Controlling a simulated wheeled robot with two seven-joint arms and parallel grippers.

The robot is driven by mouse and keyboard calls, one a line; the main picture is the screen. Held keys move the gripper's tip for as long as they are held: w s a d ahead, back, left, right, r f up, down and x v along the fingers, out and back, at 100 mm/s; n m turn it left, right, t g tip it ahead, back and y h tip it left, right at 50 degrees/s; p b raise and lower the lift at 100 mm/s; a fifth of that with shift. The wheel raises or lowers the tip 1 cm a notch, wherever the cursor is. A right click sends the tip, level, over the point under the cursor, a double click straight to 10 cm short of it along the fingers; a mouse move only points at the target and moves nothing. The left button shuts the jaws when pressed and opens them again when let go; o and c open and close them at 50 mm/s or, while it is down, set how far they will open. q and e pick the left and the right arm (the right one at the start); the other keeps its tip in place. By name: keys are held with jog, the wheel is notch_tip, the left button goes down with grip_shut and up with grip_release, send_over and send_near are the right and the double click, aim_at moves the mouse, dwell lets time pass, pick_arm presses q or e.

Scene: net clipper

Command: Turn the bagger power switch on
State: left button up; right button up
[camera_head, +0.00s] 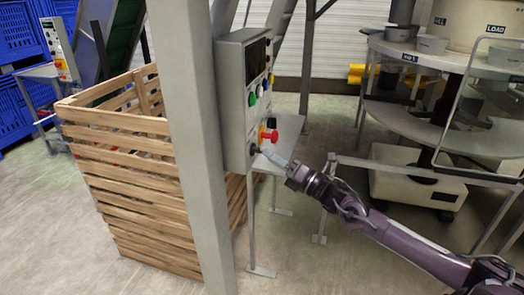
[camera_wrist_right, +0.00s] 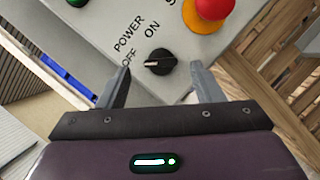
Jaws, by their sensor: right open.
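The bagger power switch (camera_wrist_right: 160,61) is a black rotary knob on the grey control panel, below the printed words POWER, OFF and ON. Its white mark points left, toward the OFF side. In the head view the grey control box (camera_head: 235,110) stands upright, and the knob (camera_head: 254,149) is low on its front. My right gripper (camera_head: 270,154) comes in from the right, close to the lower part of the panel. In the right wrist view the open right gripper (camera_wrist_right: 160,88) has one finger on each side of the knob's lower area; contact cannot be told. My left gripper is out of view.
A red button on a yellow base (camera_wrist_right: 208,12) sits near the knob, also seen in the head view (camera_head: 268,135). A grey post (camera_head: 195,120) and a slatted wooden crate (camera_head: 130,185) stand left of the panel. A metal rail (camera_head: 420,170) runs near my right arm.

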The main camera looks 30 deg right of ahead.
aim_at(257, 150)
jog(key=x, duration=0.4)
jog(key=shift+d+p, duration=0.1)
jog(key=shift+p, duration=0.2)
jog(key=c, duration=1)
jog(key=shift+r+m+g+h+p, duration=0.1)
jog(key=shift+m+g+h+p, duration=0.6)
jog(key=shift+m+p, duration=1.95)
jog(key=shift+m+g+h+p, duration=0.1)
jog(key=shift+m+g+p, duration=1.05)
jog(key=shift+m+p, duration=1.45)
jog(key=shift+r+m+g+h+p, duration=0.1)
jog(key=shift+m+g+h+p, duration=0.6)
jog(key=shift+m+p, duration=1.95)
jog(key=shift+f+m+g+b, duration=0.15)
jog(key=shift+m+g+b, duration=0.2)
jog(key=shift+m+b, duration=0.25)
